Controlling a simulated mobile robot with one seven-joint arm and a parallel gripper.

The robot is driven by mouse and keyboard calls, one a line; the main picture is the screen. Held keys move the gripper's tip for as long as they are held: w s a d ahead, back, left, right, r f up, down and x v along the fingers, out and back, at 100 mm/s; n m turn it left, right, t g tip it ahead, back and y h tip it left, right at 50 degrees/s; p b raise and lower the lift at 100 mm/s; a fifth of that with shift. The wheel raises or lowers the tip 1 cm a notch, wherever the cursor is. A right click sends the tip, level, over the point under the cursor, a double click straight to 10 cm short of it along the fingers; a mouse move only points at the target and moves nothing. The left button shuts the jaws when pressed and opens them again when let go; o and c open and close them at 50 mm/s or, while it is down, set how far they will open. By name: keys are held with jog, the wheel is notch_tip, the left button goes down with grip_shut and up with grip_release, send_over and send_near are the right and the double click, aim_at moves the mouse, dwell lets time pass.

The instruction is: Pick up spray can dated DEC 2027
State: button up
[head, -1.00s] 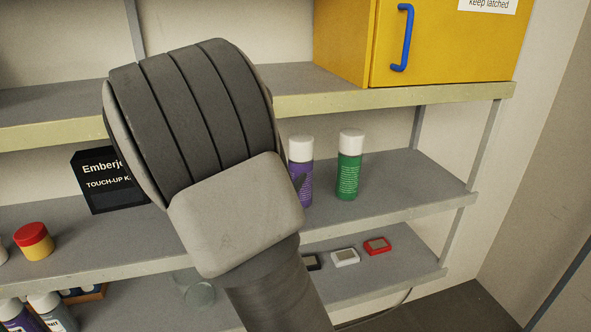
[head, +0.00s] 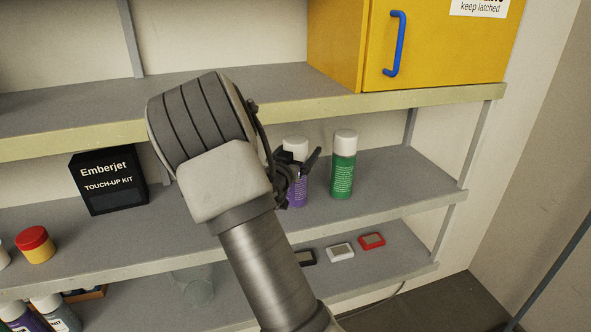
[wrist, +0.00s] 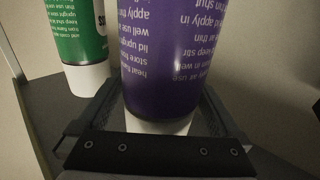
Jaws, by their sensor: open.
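A purple spray can (head: 297,192) with a white cap stands upright on the middle shelf, partly hidden by my gripper (head: 299,172). A green spray can (head: 342,176) with a white cap stands just to its right. In the wrist view the purple can (wrist: 165,55) fills the middle, its print upside down, with the fingers of my open gripper on either side of it. I cannot tell whether they touch it. The green can (wrist: 80,40) shows at upper left there, outside the fingers. No date is readable on either can.
A black Emberjet touch-up kit box (head: 108,181) and a red-lidded yellow jar (head: 35,244) stand further left on the middle shelf (head: 410,180). A yellow cabinet (head: 440,45) sits on the shelf above. Small cases, including a red one (head: 371,241), lie below.

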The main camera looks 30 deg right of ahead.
grip_shut()
dwell(0.5)
jog(key=shift+r, duration=0.1)
